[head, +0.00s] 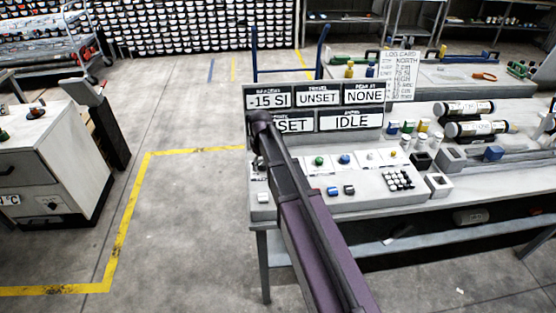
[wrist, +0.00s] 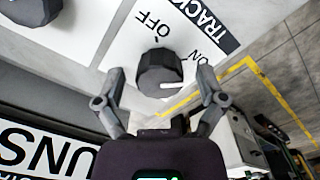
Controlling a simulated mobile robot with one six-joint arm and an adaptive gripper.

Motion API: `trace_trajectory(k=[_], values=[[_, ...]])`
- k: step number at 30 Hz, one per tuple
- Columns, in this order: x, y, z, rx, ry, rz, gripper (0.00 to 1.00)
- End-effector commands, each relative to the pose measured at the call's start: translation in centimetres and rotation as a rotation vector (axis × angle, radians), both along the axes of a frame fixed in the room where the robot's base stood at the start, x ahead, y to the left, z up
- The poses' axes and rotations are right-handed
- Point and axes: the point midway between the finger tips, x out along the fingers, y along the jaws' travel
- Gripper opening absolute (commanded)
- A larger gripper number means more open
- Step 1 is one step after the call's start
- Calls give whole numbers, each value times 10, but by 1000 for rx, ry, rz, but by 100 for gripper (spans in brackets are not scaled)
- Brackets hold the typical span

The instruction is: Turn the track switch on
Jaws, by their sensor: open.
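The track switch (wrist: 155,64) is a black rotary knob on a white plate in the wrist view, with TRACK lettering in the upper right. OFF is printed above the knob and ON to its upper right. A white mark on the knob's lower right side points roughly right; I cannot tell which label it is set to. My gripper (wrist: 160,76) is open, one finger on each side of the knob, with gaps showing. In the head view my arm covers the panel's left end, so the switch and fingers cannot be made out.
Another black knob (wrist: 34,8) sits at the wrist view's upper left. The control console (head: 345,207) has buttons and a keypad. Display signs (head: 351,121) stand behind it, one reading IDLE. Core liners (head: 475,128) lie to the right.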

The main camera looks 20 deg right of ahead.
Motion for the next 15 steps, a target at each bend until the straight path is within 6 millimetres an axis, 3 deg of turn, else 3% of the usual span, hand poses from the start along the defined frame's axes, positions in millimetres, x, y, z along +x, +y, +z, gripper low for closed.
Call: trace_trajectory(k=[15], values=[[0,0,0,0,0,337,89]])
